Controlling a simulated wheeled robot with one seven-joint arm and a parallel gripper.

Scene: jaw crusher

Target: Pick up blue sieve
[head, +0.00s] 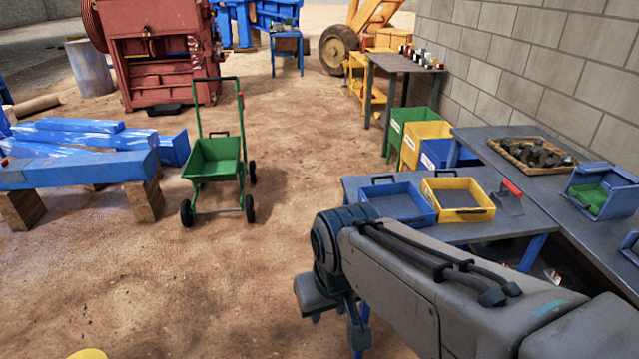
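The blue sieve (411,217), a shallow square tray with a dark flat bottom and a dark handle at its back edge, lies on the low grey table right of centre. A similar yellow sieve (470,213) sits just right of it. My gripper (338,322) hangs at the end of my arm, in front of the table and to the lower left of the blue sieve in the picture. It appears apart from the sieve.
A red-handled scoop (509,199) lies right of the yellow sieve. A higher bench (520,133) at right holds a tray of rocks (537,153) and a blue bin (603,190). A green cart (215,160) stands left on open dirt floor.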

